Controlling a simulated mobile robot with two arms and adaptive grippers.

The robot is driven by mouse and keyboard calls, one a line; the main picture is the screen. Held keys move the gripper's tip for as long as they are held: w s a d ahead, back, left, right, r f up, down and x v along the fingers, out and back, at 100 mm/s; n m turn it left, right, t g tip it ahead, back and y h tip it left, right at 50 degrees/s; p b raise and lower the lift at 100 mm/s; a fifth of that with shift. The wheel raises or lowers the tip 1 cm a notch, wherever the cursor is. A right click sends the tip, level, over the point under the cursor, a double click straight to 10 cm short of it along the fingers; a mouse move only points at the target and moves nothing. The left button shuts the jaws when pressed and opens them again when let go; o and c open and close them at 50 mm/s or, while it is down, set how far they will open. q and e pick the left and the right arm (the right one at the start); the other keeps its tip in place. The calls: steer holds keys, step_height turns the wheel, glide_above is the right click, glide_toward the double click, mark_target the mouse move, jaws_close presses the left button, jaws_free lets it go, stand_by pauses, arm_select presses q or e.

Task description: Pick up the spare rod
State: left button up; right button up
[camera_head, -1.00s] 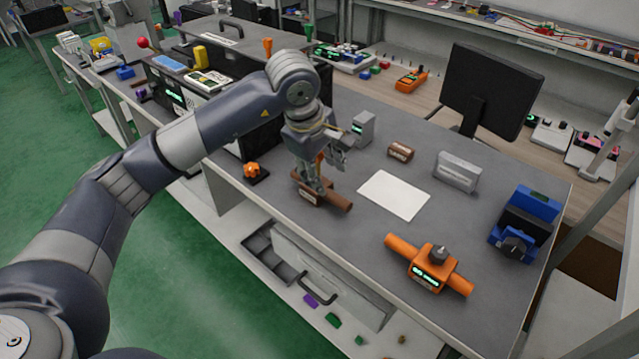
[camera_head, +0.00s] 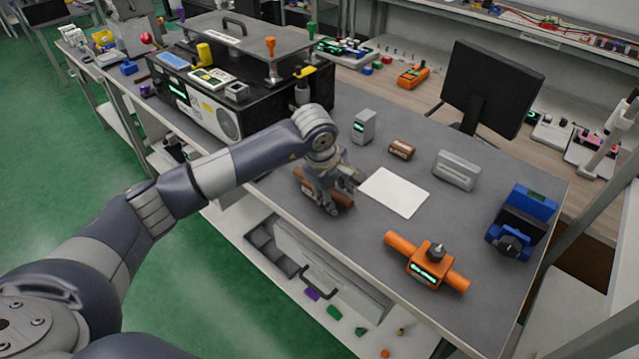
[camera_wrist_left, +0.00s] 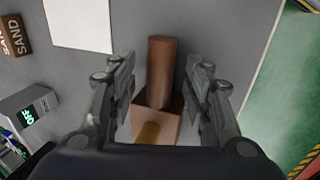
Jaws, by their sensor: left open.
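A brown rod (camera_wrist_left: 161,75) passes through a brown block (camera_wrist_left: 160,122) on the grey bench; no other thing in view clearly reads as a spare rod. In the wrist view it lies between the spread fingers of my left gripper (camera_wrist_left: 160,85), with a gap on each side. In the head view, my left gripper (camera_head: 333,205) is low over the same brown rod (camera_head: 344,201) and hides much of it and the block. The left gripper is open and empty. A dull yellow part (camera_wrist_left: 148,132) shows at the block's near end. My right gripper is not in view.
A white sheet (camera_head: 395,192) lies just right of the gripper. A black machine (camera_head: 205,105) stands behind my arm.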

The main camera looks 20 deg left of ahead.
arm_select(q)
jaws_close()
steer(key=shift+r, duration=0.1)
steer(key=shift+r, duration=0.1)
